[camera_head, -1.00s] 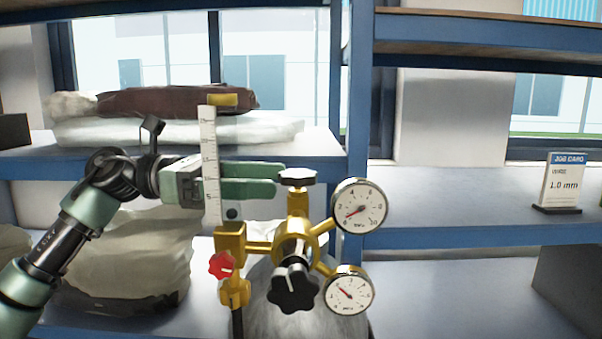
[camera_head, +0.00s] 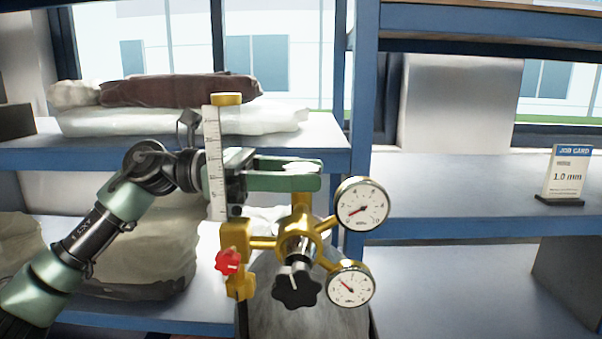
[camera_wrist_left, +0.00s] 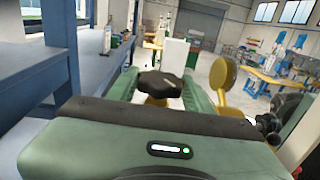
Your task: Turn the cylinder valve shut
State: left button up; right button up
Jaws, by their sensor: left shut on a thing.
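The brass regulator assembly (camera_head: 303,228) stands on top of a grey cylinder (camera_head: 300,318). My left gripper (camera_head: 310,177) comes in from the left at the top of the assembly, its green fingers shut around the dark valve handwheel. The handwheel is hidden behind the fingers in the head view. In the left wrist view the black lobed handwheel (camera_wrist_left: 158,84) shows between the two fingers, above a brass stem. My right gripper is not in view.
Two round gauges (camera_head: 361,204) are close at the right of the valve. A black knob (camera_head: 297,287) and a red knob (camera_head: 228,262) sit below. A clear scaled flow tube (camera_head: 212,155) stands beside my wrist. Blue shelves with sacks (camera_head: 180,103) are behind; a job card (camera_head: 566,173) stands right.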

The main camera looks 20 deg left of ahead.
aim_at(301, 167)
pick_arm(q)
jog(key=m+g, duration=0.2)
jog(key=g, duration=0.1)
jog(key=shift+r, duration=0.15)
jog(key=shift+m+g+p, duration=0.3)
jog(key=shift+m+g, duration=0.9)
jog(key=shift+g, duration=0.8)
jog(key=o, duration=1.4)
jog(key=shift+c, duration=0.2)
notch_tip(301, 167, up, 8)
jog(key=shift+r+b, duration=0.25)
jog(key=shift+b, duration=0.8)
notch_tip(301, 167, up, 11)
jog(key=shift+r+p, duration=0.15)
jog(key=shift+p, duration=0.25)
